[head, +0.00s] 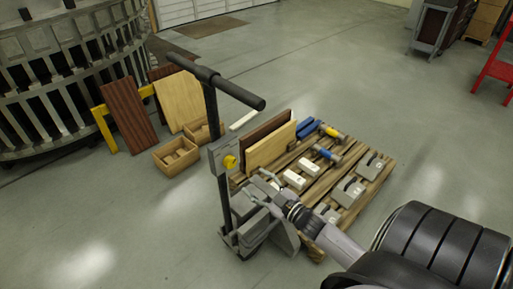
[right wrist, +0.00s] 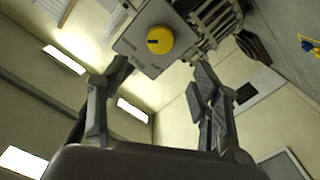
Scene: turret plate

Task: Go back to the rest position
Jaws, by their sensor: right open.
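My right arm comes in from the lower right in the head view. My right gripper (head: 265,182) is in front of the pallet truck's upright, near its grey control box (head: 222,158) with a yellow knob (head: 230,161). In the right wrist view the gripper (right wrist: 162,78) is open with nothing between its fingers. The yellow knob (right wrist: 159,40) on the grey box shows beyond the fingertips, apart from them. My left gripper is not in view.
A wooden pallet (head: 372,184) carries boards, blue and yellow-headed tools and several grey and white blocks. The pallet truck's black handle (head: 216,80) rises beside it. Wooden boxes (head: 176,157) and leaning boards (head: 128,115) stand at left. Open floor lies at right.

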